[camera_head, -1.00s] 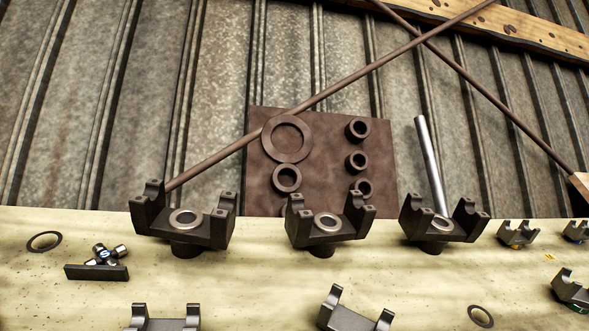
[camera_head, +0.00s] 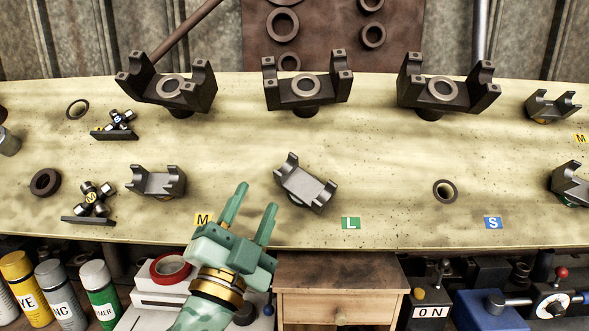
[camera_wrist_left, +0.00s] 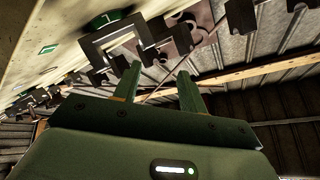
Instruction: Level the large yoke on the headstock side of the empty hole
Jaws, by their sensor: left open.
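A grey two-pronged yoke (camera_head: 305,184) sits in the front row of the board, tilted down to the right, just above a green L label (camera_head: 350,223). In the left wrist view, a dark yoke (camera_wrist_left: 115,45) shows near a green disc. An empty ringed hole (camera_head: 445,190) lies to its right. Another yoke (camera_head: 572,185) with green beneath it is cut off at the right edge. My left gripper (camera_head: 257,197) is open and empty, left of and in front of the tilted yoke, its fingers pointing up the board. The wrist view shows its fingers (camera_wrist_left: 160,80) apart. I cannot tell the headstock side.
Large dark yokes (camera_head: 306,91) stand along the back. A level yoke (camera_head: 157,182) and a cross joint (camera_head: 92,198) are to the left. Below the board are spray cans (camera_head: 60,293), red tape (camera_head: 170,268) and a wooden drawer unit (camera_head: 338,291). The board between tilted yoke and hole is clear.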

